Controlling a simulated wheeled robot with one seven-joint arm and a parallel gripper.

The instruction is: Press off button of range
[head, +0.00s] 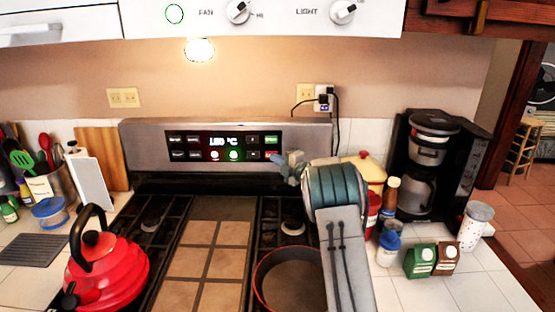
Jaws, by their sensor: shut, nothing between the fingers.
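The range's control panel (224,146) is a black strip in the silver backguard, with a lit display in its middle and small buttons around it. A red-lit button (214,155) and a green-lit button (234,155) sit below the display. Another button with green lettering (271,140) is at the panel's upper right. The labels are too small to read, so I cannot tell which is off. My gripper (284,168) is shut and empty, near the panel's lower right end. The teal joint of my arm partly hides it. I cannot tell whether it touches the panel.
A red kettle (104,268) stands on the left burners, and a red-rimmed pan (288,282) is at the front right, beside my arm. A coffee maker (433,165), jars and small cartons (420,260) crowd the right counter. The hood (270,17) hangs above.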

